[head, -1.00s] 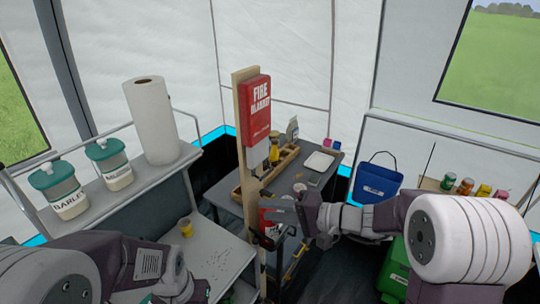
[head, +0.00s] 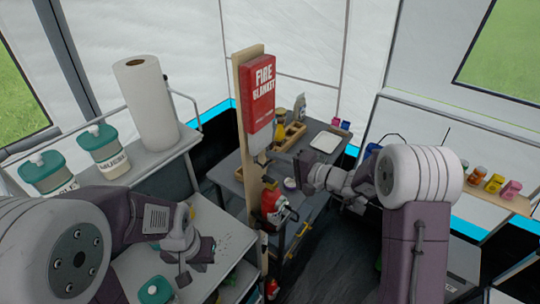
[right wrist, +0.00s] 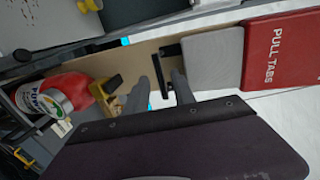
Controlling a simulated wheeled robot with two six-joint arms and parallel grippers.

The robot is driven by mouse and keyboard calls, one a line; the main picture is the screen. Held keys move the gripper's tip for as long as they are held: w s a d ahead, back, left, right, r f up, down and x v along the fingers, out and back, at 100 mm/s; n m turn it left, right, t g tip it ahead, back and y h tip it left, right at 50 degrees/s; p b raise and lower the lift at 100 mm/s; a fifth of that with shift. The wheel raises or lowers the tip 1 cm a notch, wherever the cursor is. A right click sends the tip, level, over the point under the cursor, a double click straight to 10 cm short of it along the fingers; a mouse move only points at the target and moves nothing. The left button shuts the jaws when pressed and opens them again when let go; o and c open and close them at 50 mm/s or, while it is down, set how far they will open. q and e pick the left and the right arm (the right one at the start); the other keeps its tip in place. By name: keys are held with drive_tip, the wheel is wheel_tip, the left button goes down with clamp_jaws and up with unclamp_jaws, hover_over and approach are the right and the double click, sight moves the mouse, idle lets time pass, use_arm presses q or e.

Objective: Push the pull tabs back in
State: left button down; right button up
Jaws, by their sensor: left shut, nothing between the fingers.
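The red fire blanket case (head: 258,95) hangs on a wooden post (head: 242,110). A grey piece (head: 255,158) sticks out below it. In the right wrist view, the case (right wrist: 278,58) reads "PULL TABS", with the grey piece (right wrist: 213,60) beside it. Black tabs (right wrist: 171,49) show at the grey piece's free end, partly behind my fingers. My right gripper (right wrist: 170,80) is open, with its fingertips close to the tabs; I cannot tell if they touch. In the head view it (head: 298,162) is right of the post, below the case. My left gripper (head: 184,278) is shut and empty, low at the left.
A red extinguisher (head: 272,203) stands close to the post, below my right gripper; it also shows in the right wrist view (right wrist: 62,95). A paper roll (head: 147,105) and jars (head: 103,150) stand on the left shelf. A grey table (head: 225,175) is behind the post.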

drive_tip(key=shift+w+a, duration=0.35)
drive_tip(key=shift+a, duration=0.55)
drive_tip(key=shift+w+f, duration=0.1)
clamp_jaws()
idle(0.7)
